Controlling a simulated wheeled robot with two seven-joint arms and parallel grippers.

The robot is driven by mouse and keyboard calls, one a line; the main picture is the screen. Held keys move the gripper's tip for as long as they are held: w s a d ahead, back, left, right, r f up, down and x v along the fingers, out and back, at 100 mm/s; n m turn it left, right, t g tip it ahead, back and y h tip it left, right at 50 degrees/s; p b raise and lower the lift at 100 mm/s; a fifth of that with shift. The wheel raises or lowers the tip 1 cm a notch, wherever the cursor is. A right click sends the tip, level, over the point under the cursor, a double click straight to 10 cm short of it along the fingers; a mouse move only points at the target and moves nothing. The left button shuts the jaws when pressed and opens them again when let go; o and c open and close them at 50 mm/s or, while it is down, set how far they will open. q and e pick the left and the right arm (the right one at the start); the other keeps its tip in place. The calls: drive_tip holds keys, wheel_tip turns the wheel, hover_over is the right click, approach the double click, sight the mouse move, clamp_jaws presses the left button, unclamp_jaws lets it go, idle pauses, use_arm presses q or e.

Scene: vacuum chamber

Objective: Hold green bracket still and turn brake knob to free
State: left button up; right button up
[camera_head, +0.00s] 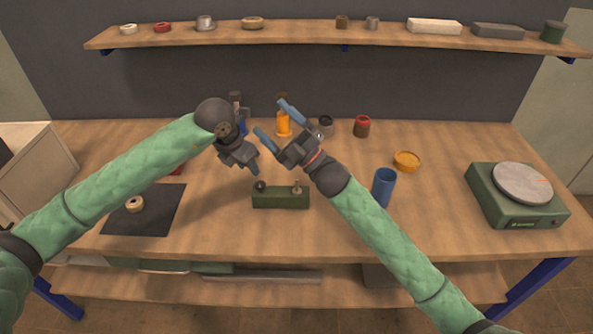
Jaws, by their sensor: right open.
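The green bracket (280,200) is a low dark green block near the front middle of the table. A dark round knob (260,186) stands on its left end and a small pale metal post (297,188) on its right end. I cannot tell which one is the brake knob. My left gripper (254,169) points down just above and left of the bracket, apparently apart from it; its jaw gap is not clear. My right gripper (271,119) is open and empty, its two blue fingers spread, above and behind the bracket and pointing up-left.
An orange bottle (284,125), a red-topped jar (362,126) and a dark jar (326,125) stand behind. A blue cup (383,187) stands close to my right forearm. A green scale (515,207) is at right, a dark mat (158,218) at left. The table front is clear.

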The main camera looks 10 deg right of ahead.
drive_tip(key=w+a+r+n+g+h, duration=0.15)
drive_tip(key=r+n+g, duration=0.25)
drive_tip(key=n+g, duration=0.7)
drive_tip(key=w+a+r+n+g+h, duration=0.1)
drive_tip(key=w+a+r+n+g, duration=0.2)
drive_tip(key=n+g, duration=0.8)
drive_tip(key=w+d+r+n+t+h, duration=0.3)
drive_tip(key=w+d+n+h, duration=0.3)
drive_tip(key=h, duration=0.3)
drive_tip(key=n+t+h, duration=0.2)
drive_tip(key=t+h, duration=0.3)
drive_tip(key=h, duration=0.5)
hover_over(297, 190)
drive_tip(key=shift+y, duration=0.25)
drive_tip(key=f, duration=1.9)
drive_tip(key=w+f, duration=0.1)
drive_tip(key=f, duration=0.8)
drive_tip(key=shift+a+f, duration=0.15)
drive_tip(key=shift+a, duration=0.05)
drive_tip(key=shift+s+d+f, duration=0.15)
drive_tip(key=shift+f, duration=4.15)
drive_tip(key=shift+c, duration=0.2)
